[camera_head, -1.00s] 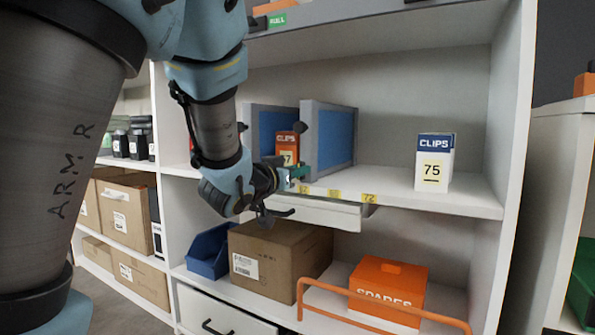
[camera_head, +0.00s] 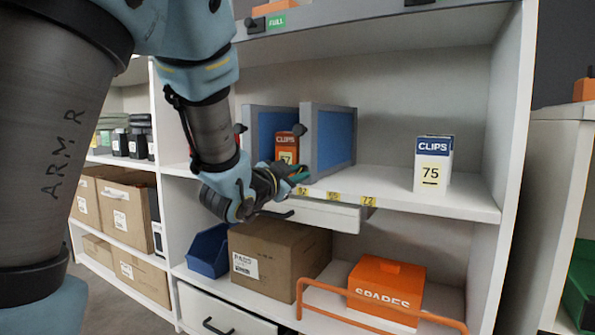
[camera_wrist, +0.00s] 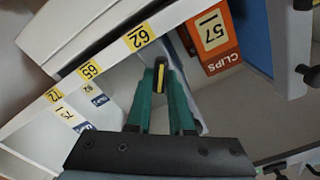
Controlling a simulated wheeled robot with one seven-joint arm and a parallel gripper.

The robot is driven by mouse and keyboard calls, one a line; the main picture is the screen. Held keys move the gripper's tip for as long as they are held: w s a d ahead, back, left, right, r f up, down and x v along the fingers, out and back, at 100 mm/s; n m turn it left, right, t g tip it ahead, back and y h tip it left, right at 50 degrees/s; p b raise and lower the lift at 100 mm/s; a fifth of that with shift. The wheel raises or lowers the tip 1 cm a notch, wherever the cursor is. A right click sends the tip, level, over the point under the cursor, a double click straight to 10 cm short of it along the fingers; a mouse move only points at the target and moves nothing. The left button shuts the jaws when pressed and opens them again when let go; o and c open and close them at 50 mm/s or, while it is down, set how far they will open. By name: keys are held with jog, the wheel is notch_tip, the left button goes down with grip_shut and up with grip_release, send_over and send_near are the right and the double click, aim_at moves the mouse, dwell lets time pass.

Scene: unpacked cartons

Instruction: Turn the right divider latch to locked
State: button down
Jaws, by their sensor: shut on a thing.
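Two grey-framed dividers with blue panels stand on the middle shelf. The right divider (camera_head: 333,140) has a dark knob (camera_head: 299,130) on its front edge. The left divider (camera_head: 251,112) stands beyond an orange clips box (camera_head: 287,148). My gripper (camera_head: 300,172) is at the foot of the right divider's front edge, by the shelf lip. In the wrist view, its green fingers (camera_wrist: 166,75) are shut on a small black part with a yellow stripe (camera_wrist: 160,79), seemingly the right divider latch. The fingers hide part of it, and its locked mark is not readable.
A blue-and-white clips box (camera_head: 433,165) stands on the right of the shelf, with bare shelf between. Below are a drawer front (camera_head: 325,215), a carton (camera_head: 285,255), a blue bin (camera_head: 209,251) and an orange spares box (camera_head: 388,285) behind an orange rail (camera_head: 340,291).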

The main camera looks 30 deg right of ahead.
jog(key=m, duration=0.5)
jog(key=m+b, duration=0.1)
jog(key=m, duration=0.4)
jog(key=shift+f+m, duration=0.2)
jog(key=shift+m, duration=0.2)
jog(key=shift+s, duration=0.1)
jog(key=c, duration=0.8)
grip_release()
jog(key=b+v, duration=0.4)
jog(key=v, duration=0.6)
jog(key=shift+s+a, duration=0.15)
jog(key=shift+a, duration=0.15)
